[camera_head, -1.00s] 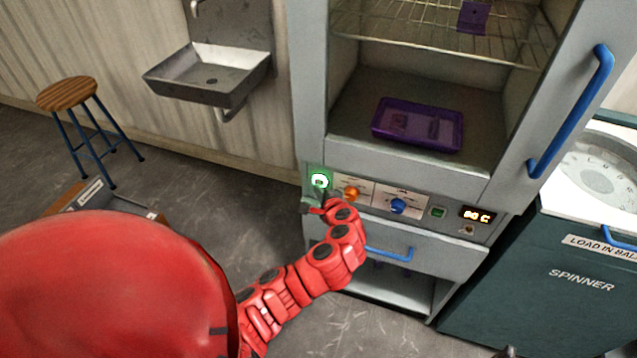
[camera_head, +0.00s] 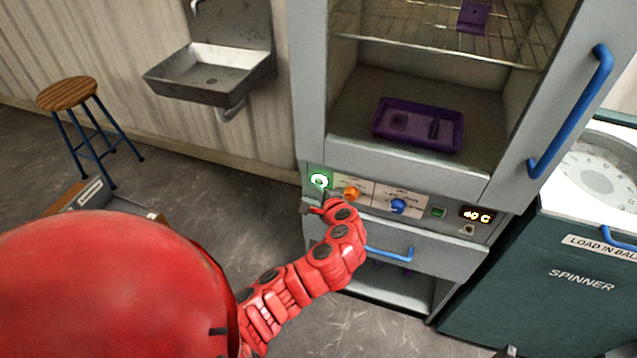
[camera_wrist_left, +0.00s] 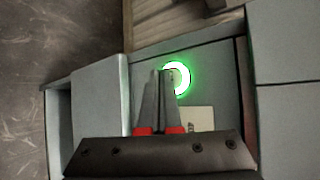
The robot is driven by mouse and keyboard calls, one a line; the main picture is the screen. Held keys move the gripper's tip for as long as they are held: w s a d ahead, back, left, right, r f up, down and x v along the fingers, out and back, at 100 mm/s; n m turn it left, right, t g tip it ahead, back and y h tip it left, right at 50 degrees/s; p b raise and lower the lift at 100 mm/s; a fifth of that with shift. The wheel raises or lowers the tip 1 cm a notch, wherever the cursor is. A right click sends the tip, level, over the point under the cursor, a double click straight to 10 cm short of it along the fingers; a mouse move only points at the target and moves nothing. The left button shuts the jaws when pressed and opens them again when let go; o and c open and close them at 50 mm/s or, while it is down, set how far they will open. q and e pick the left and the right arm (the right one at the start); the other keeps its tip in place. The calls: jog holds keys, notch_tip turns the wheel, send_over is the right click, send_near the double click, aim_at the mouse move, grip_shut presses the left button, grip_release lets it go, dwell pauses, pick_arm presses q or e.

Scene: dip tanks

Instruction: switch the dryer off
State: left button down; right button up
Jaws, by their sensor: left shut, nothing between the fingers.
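The dryer (camera_head: 312,80) is a grey cabinet standing open, with a control panel below its chamber. At the panel's left end a round button (camera_head: 319,181) glows with a green ring. The button also shows in the left wrist view (camera_wrist_left: 181,77), lit green. My left gripper (camera_head: 325,194) is shut and empty, its fingertips just in front of and below the button. In the wrist view the fingertips (camera_wrist_left: 162,72) overlap the ring's left side; whether they touch it I cannot tell. My right gripper is not in view.
An orange knob (camera_head: 352,193), a blue knob (camera_head: 398,206), a green switch (camera_head: 438,212) and a display (camera_head: 477,215) share the panel. A purple tray (camera_head: 418,147) lies in the chamber. The spinner (camera_head: 560,270) stands right; a sink (camera_head: 208,75) and stool (camera_head: 67,94) are left.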

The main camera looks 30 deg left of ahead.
pick_arm(q)
jog(key=shift+w, duration=0.1)
dwell(0.3)
jog(key=shift+w+a, duration=0.1)
jog(key=shift+w, duration=0.2)
dwell(0.3)
jog(key=shift+s, duration=0.4)
jog(key=s+d+p, duration=0.1)
jog(key=s, duration=0.4)
jog(key=shift+s+d, duration=0.3)
jog(key=shift+s, duration=0.1)
